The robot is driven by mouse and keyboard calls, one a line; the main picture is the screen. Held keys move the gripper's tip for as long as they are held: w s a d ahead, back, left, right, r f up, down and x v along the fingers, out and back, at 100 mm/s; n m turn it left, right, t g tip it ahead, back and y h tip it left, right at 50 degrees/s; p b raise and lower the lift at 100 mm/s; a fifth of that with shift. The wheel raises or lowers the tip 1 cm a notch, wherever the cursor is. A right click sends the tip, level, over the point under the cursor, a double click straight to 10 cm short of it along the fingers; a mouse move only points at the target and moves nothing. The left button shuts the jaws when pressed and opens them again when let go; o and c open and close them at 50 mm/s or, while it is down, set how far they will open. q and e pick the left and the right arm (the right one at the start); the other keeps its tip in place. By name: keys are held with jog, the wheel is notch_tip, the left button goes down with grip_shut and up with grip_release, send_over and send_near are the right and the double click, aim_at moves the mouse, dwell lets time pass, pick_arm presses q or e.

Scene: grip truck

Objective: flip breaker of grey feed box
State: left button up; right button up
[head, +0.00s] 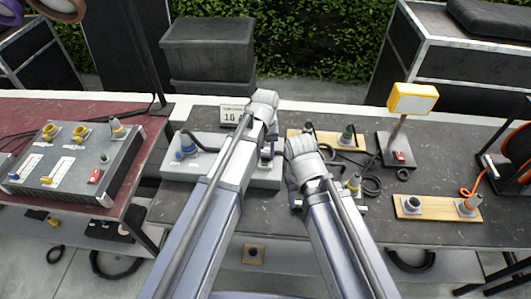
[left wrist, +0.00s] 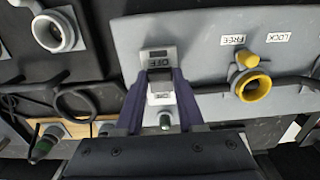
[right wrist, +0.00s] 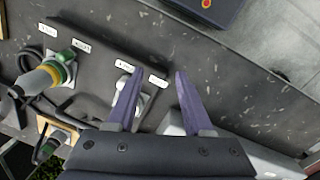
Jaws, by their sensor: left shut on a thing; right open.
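The grey feed box (head: 207,150) lies on the dark table, partly hidden behind my left arm in the head view. My left gripper (left wrist: 160,84) is shut on the breaker, one purple finger on each side. A yellow socket (left wrist: 254,85) with FREE and LOCK labels sits beside it. My right gripper (right wrist: 158,80) is open, with nothing gripped, above a dark labelled panel (right wrist: 95,45).
A plug with a green and yellow end (right wrist: 45,77) sits near the right fingers. A yellow lamp (head: 412,98) and a wooden board with sockets (head: 437,206) stand at the right. A dark box with sockets (head: 75,165) lies on the red table.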

pick_arm(q)
grip_shut()
jog(key=shift+w, duration=0.1)
jog(key=shift+w+g, duration=0.6)
jog(key=shift+g, duration=0.1)
jog(key=shift+w+g+b, duration=0.3)
jog(key=shift+g+b, duration=0.15)
jog(key=shift+g, duration=0.45)
jog(key=shift+r+g, duration=0.1)
jog(key=shift+g, duration=0.4)
jog(key=shift+s, duration=0.1)
jog(key=o, duration=0.9)
grip_release()
jog(key=shift+o, duration=0.2)
